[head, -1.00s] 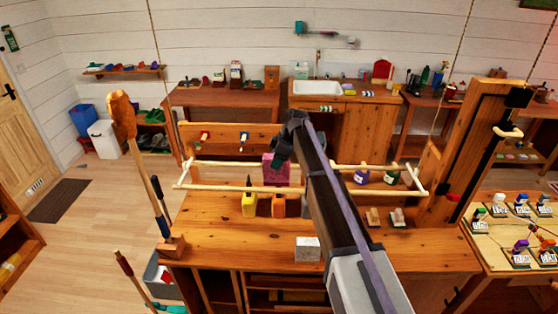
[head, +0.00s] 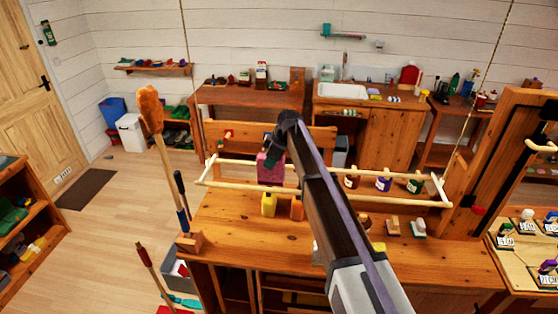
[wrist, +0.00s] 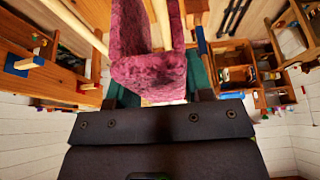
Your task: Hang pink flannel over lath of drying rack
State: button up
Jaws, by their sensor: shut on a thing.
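The pink flannel (head: 270,168) is in my gripper (head: 276,150), which is shut on its upper part at the drying rack. In the wrist view the flannel (wrist: 150,75) is folded in a U, with a pale lath (wrist: 160,25) showing between its two sides. Dark green finger pads of my gripper (wrist: 158,92) lie on either side of the fold. The drying rack (head: 350,195) hangs on ropes above the wooden bench, with a front and a rear lath. I cannot tell whether the flannel's inside touches the lath.
Yellow and orange bottles (head: 268,204) stand on the bench (head: 240,235) below the rack. Several small bottles (head: 383,183) and brushes (head: 418,228) stand to the right.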

jog(key=a, duration=0.3)
jog(key=shift+w, duration=0.2)
notch_tip(320, 180, down, 13)
jog(key=b, duration=1.3)
jog(key=shift+d+f, duration=0.15)
jog(key=shift+f, duration=0.05)
